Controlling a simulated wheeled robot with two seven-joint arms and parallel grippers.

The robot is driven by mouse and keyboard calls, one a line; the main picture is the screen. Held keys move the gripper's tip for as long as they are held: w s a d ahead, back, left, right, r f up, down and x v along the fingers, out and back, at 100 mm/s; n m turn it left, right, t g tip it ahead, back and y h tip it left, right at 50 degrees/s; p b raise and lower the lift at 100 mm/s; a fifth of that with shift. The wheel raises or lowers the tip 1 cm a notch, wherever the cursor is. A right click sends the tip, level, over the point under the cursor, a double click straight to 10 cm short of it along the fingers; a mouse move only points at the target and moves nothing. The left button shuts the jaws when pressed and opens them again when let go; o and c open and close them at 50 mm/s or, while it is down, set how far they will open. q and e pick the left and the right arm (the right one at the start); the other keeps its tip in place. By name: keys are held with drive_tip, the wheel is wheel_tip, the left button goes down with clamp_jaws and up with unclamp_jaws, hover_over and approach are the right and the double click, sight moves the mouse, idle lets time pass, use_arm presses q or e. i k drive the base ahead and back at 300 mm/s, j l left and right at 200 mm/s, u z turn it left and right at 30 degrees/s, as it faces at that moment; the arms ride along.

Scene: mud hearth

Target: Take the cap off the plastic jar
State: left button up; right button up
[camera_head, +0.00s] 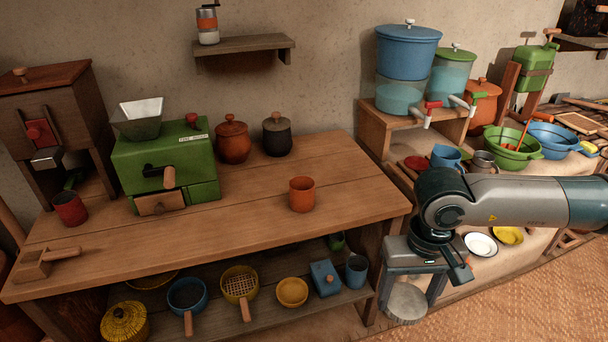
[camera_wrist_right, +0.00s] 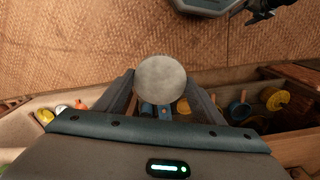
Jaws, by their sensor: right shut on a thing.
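My right gripper (camera_head: 408,292) reaches down in front of the right end of the wooden table, fingers pointing down. It is shut on a pale grey round thing (camera_head: 405,304), held off the table above the floor mat. In the right wrist view this thing (camera_wrist_right: 161,79) shows as a plain mottled disc between the two fingers. I cannot tell whether it is the jar's cap or the jar itself. I can pick out no other plastic jar. A dark part at the top right of the right wrist view may be my left gripper (camera_wrist_right: 262,14); its fingers are unclear.
The wooden table (camera_head: 240,250) bears a green mill (camera_head: 165,165), an orange cup (camera_head: 302,194) and two lidded pots. Its lower shelf holds pans and bowls. At right, a low counter carries blue and green water vessels, bowls and cups. The mat (camera_head: 490,315) is clear.

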sight(301, 188)
drive_tip(key=i+l+u, duration=0.15)
drive_tip(key=i, duration=0.25)
drive_tip(key=i+l+u, duration=0.2)
drive_tip(key=i, duration=0.2)
drive_tip(key=i+l+u, duration=0.15)
drive_tip(key=i, duration=0.25)
drive_tip(key=l, duration=0.1)
